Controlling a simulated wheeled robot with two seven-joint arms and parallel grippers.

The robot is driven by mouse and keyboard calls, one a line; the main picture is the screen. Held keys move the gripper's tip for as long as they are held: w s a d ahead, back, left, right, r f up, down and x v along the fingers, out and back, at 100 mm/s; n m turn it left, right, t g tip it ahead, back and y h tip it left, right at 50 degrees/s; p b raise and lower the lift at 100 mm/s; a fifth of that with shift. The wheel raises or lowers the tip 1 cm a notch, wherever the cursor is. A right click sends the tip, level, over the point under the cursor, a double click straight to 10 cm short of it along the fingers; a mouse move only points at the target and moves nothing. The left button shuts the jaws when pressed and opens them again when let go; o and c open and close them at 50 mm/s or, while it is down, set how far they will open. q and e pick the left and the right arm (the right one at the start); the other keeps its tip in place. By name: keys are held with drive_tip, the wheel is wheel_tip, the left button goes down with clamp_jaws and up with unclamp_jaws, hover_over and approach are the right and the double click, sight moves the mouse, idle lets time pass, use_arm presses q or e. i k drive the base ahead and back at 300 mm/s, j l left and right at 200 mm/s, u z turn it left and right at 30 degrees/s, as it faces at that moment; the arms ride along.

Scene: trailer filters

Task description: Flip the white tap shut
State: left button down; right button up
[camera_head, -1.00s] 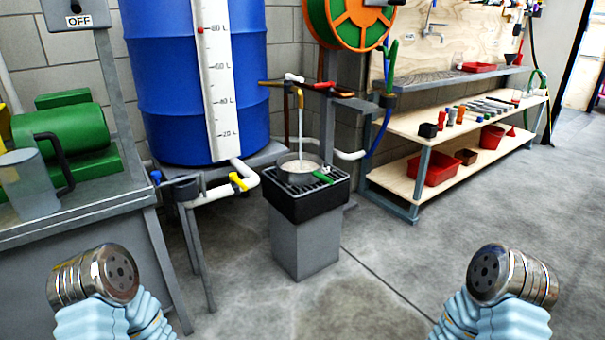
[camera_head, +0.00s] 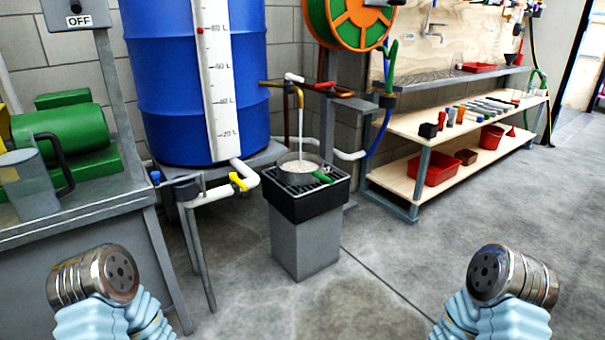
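The white tap handle (camera_head: 294,77) sits on the copper pipework to the right of the blue barrel. Below it a brass spout (camera_head: 299,94) points down, and a thin stream of water (camera_head: 300,123) runs from it. The stream falls into a metal pan (camera_head: 299,168) with a green handle, which stands on a black grate. Pale, frothy-looking liquid shows in the pan. My two arms show at the bottom left and bottom right as bare metal ends, far from the tap. I see no gripper fingers on either one.
A blue barrel (camera_head: 180,80) with a litre scale stands on a stand with a yellow-handled valve (camera_head: 238,181). A red handle (camera_head: 325,85) sits on the pipe beside the white tap. A bench with a jug (camera_head: 27,184) is at left, shelves at right.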

sight(289, 77)
drive_tip(key=i+l+u, duration=0.1)
drive_tip(key=i, duration=0.3)
drive_tip(key=i+l+u, duration=0.1)
drive_tip(key=i+l, duration=0.15)
drive_tip(key=i, duration=0.15)
drive_tip(key=i+l+z, duration=0.15)
drive_tip(key=l, duration=0.6)
drive_tip(key=k, duration=0.05)
